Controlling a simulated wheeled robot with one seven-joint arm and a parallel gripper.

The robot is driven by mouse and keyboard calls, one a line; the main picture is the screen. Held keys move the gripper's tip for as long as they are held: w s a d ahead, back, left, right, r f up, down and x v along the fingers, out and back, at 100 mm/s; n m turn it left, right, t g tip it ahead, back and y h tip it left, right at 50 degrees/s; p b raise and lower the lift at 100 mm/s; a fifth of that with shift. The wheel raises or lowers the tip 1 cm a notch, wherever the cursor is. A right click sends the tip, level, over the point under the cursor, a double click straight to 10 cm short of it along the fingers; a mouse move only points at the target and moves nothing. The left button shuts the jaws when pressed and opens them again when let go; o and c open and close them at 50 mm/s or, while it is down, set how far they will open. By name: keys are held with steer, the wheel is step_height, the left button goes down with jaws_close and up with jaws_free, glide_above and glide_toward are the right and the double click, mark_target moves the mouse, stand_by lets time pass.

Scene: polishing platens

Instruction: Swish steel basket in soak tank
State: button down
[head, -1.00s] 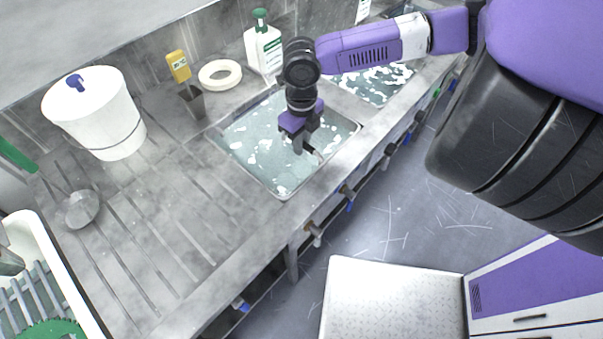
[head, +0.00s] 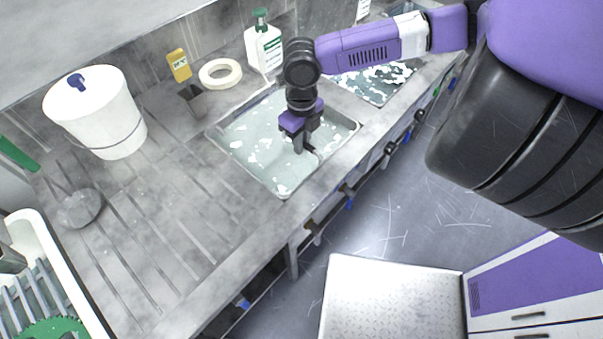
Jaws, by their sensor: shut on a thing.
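The soak tank (head: 238,163) under my arm is a square steel basin set in the counter, full of cloudy water with white foam patches. My gripper (head: 303,149) points down into it, right of its middle and close to the front rim. Its fingers are shut, with the tips at the water. A small dark bar shows beside the fingertips, like part of the steel basket's handle. The basket's body is hidden under the cloudy water and my gripper.
A second foamy tank (head: 378,84) lies behind to the right. A white bucket (head: 100,115), a white ring (head: 220,73), a green-capped bottle (head: 263,45) and a yellow-topped item (head: 180,66) stand along the back. A round mesh or glass piece (head: 80,208) and a white tub (head: 62,270) are left. Taps line the front edge.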

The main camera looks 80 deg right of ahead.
steer(key=shift+r, duration=0.1)
step_height(320, 180, up, 17)
steer(key=p, duration=1.2)
stand_by(0.7)
steer(key=shift+r, duration=0.1)
stand_by(1.2)
